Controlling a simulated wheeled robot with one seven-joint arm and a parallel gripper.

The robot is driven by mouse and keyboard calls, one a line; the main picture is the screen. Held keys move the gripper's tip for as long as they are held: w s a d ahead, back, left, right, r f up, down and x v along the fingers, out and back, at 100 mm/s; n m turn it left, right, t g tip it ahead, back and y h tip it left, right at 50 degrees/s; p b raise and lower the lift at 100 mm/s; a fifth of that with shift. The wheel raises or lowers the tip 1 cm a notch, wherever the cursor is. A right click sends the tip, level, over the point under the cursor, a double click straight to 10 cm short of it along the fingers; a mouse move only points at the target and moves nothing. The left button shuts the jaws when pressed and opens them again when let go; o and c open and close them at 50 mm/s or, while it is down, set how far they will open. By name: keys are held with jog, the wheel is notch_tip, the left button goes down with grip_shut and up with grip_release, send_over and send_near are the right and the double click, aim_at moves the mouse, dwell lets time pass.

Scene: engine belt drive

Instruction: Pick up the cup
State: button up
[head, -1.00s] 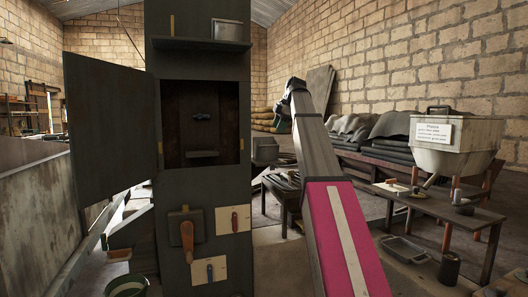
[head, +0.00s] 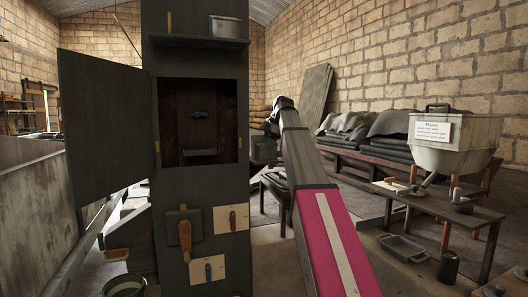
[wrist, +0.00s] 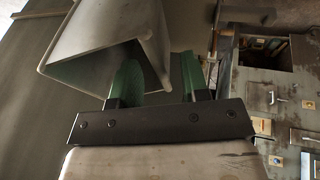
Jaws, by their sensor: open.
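My gripper (wrist: 160,76) is open in the wrist view, with two green fingers apart. A grey metal box-shaped piece with an open mouth (wrist: 100,45) is close to the left finger, partly behind it; whether they touch is unclear. In the head view my gripper is at the far end of my arm, right of the cabinet, small and dark, partly hidden. A small dark cup-like vessel (head: 462,203) stands on the right table, and a larger dark one (head: 448,268) stands low beside it. I cannot tell which is the cup. No cup shows between the fingers.
A dark cabinet (head: 200,195) with its door (head: 105,135) swung open stands left of my arm. At right are a low table (head: 440,208), a hopper with a sign (head: 452,160) and a grey tray (head: 403,248).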

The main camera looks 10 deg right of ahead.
jog(key=shift+w+a+f, duration=0.1)
jog(key=shift+a+f, duration=0.1)
jog(key=shift+f, duration=0.45)
grip_shut()
jog(key=shift+r, duration=0.1)
